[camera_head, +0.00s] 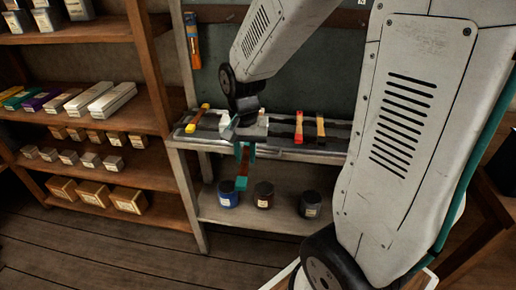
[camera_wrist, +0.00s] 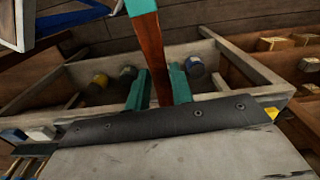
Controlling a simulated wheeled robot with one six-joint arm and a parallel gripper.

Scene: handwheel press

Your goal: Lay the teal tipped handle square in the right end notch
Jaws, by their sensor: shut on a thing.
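The teal tipped handle (camera_head: 243,167) has a reddish-brown shaft and a teal end. My gripper (camera_head: 246,148) is shut on it, and it hangs down in front of the rack's front edge. In the wrist view the brown shaft (camera_wrist: 151,48) stands between the two teal fingers (camera_wrist: 160,85), its teal tip at the top edge. The rack (camera_head: 290,155) is a grey ledge holding other handles. Its right end is hidden behind my arm in the head view, so I cannot make out the right end notch.
A yellow-ended handle (camera_head: 198,118) lies at the rack's left; a red one (camera_head: 299,127) and a yellow-red one (camera_head: 320,127) lie right of my gripper. Blue (camera_head: 228,194), brown (camera_head: 264,195) and black (camera_head: 310,205) cans stand below. A wooden shelf (camera_head: 150,75) is at left.

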